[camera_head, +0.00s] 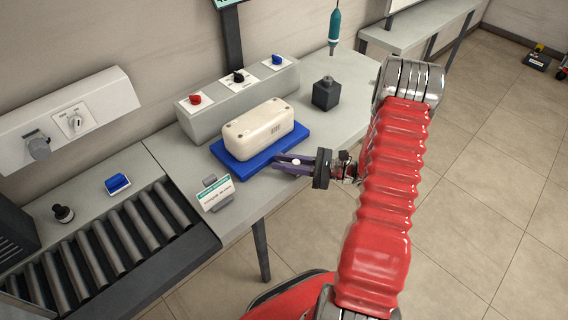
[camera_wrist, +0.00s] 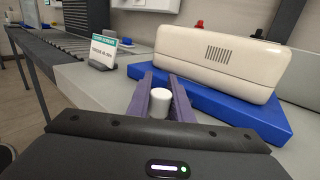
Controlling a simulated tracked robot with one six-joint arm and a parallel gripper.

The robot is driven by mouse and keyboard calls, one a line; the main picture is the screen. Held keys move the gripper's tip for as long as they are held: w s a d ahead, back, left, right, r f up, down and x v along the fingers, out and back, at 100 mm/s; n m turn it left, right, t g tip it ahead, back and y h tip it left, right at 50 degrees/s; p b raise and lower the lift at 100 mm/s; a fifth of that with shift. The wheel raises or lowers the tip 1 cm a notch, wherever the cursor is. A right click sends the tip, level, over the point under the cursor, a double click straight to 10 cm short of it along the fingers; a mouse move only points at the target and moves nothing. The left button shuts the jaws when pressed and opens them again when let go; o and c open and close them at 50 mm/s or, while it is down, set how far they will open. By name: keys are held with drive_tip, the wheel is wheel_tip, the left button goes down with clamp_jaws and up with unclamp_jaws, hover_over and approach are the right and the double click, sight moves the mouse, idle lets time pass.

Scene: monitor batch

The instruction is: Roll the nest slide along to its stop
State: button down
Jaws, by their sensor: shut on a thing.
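The nest slide is a blue plate (camera_head: 222,153) on the grey bench, with a cream monitor housing (camera_head: 262,127) sitting on it. The plate (camera_wrist: 255,112) and the housing (camera_wrist: 215,58) also show on the right in the wrist view. My gripper (camera_head: 282,162) reaches in from the right at the plate's front edge. Its purple fingers stand either side of a short white knob (camera_wrist: 160,103) and are shut on it. The knob's base and its join to the plate are hidden. I cannot make out the stop.
A small sign (camera_head: 215,194) stands left of the plate, near the bench's front edge. Behind is a grey control box (camera_head: 238,97) with red, black and blue knobs. A black block (camera_head: 326,93) stands to the right, below a hanging teal screwdriver (camera_head: 335,30). A roller conveyor (camera_head: 100,245) adjoins at left.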

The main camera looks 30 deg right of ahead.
drive_tip(key=shift+d, duration=0.1)
drive_tip(key=c, duration=1.9)
unclamp_jaws()
drive_tip(key=shift+o, duration=0.2)
drive_tip(key=shift+s+d, duration=0.1)
drive_tip(key=shift+s, duration=0.05)
drive_tip(key=v, duration=1.3)
drive_tip(key=shift+s+d, duration=0.15)
drive_tip(key=shift+d, duration=0.05)
drive_tip(key=shift+o, duration=0.7)
drive_tip(key=shift+s+d, duration=0.1)
drive_tip(key=shift+o, duration=0.7)
drive_tip(key=shift+v, duration=1.75)
